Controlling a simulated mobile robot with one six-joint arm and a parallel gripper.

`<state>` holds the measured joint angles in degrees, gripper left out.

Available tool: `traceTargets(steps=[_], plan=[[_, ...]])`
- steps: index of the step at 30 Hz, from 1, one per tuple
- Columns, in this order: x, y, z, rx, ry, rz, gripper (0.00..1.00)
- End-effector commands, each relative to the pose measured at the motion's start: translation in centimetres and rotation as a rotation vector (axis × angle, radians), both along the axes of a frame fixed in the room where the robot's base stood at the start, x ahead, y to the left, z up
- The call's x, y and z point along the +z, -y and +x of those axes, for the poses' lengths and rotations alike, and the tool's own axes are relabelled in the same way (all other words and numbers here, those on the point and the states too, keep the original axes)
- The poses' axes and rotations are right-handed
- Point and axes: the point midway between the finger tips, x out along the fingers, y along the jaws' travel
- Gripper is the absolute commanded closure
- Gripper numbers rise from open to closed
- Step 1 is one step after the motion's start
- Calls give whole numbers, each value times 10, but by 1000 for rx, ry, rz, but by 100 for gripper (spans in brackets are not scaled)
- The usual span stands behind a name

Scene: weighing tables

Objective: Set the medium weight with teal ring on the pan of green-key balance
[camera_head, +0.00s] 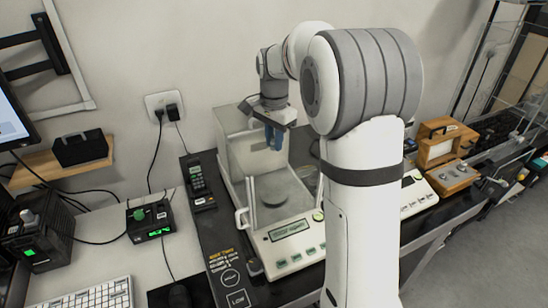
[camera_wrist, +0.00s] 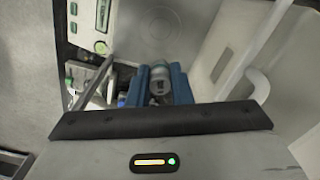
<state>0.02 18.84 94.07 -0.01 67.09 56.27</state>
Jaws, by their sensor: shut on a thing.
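The green-key balance (camera_head: 290,233) stands on the dark table in the head view, with green keys along its front and a clear-walled draft shield around its pan. Its round pan (camera_head: 283,187) lies inside the shield. The pan also shows as faint rings in the wrist view (camera_wrist: 168,22). My gripper (camera_head: 275,138) is over the pan, between the shield walls, with its blue fingers pointing down. In the wrist view the fingers (camera_wrist: 161,88) are shut on a grey metal weight (camera_wrist: 159,77) with a knob. The weight is hard to make out in the head view.
My arm hides part of a second balance (camera_head: 415,194) at the right. A wooden box (camera_head: 453,176) stands beyond it. A dark handset (camera_head: 198,180) lies left of the green-key balance. The shield walls (camera_head: 222,150) stand close around my gripper.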

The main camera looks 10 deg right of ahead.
Motion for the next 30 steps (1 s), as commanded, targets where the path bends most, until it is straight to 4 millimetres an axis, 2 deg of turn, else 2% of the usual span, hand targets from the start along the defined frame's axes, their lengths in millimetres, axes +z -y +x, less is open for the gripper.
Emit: traceTargets(steps=[11,14,17,24,27,30], plan=[[2,-2,1,1,2,0,100],[-5,-3,0,1,-1,0,100],[-25,-2,-1,1,-5,0,100],[-88,-2,-1,1,-5,0,100],[-109,-2,0,0,-4,0,100],[-122,-2,0,0,-1,0,100]])
